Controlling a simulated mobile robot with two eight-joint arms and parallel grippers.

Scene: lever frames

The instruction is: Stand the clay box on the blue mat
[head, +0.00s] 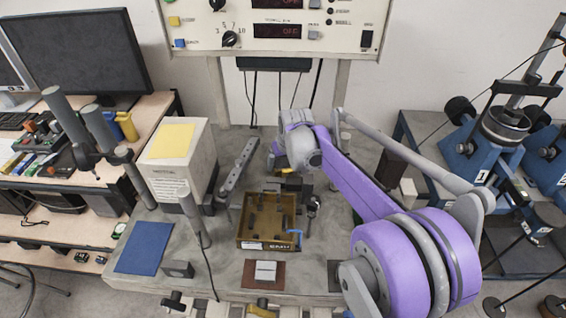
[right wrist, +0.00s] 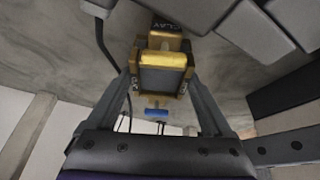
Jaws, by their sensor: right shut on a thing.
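The clay box (right wrist: 166,43) shows in the right wrist view, with a dark end lettered "CLAY", a yellow band and a grey face. My right gripper (right wrist: 161,76) is shut on it, one finger on each side. In the head view my right gripper (head: 286,168) is at the back middle of the bench, behind the brown tray; the wrist hides most of the box there. The blue mat (head: 143,248) lies flat and bare at the bench's front left, well away from the gripper. My left gripper is not in view.
The brown tray (head: 246,241) stands mid-bench. A white carton (head: 176,180) and an upright grey rod (head: 195,222) stand between the gripper and the mat. A small dark block (head: 178,269) sits at the mat's right.

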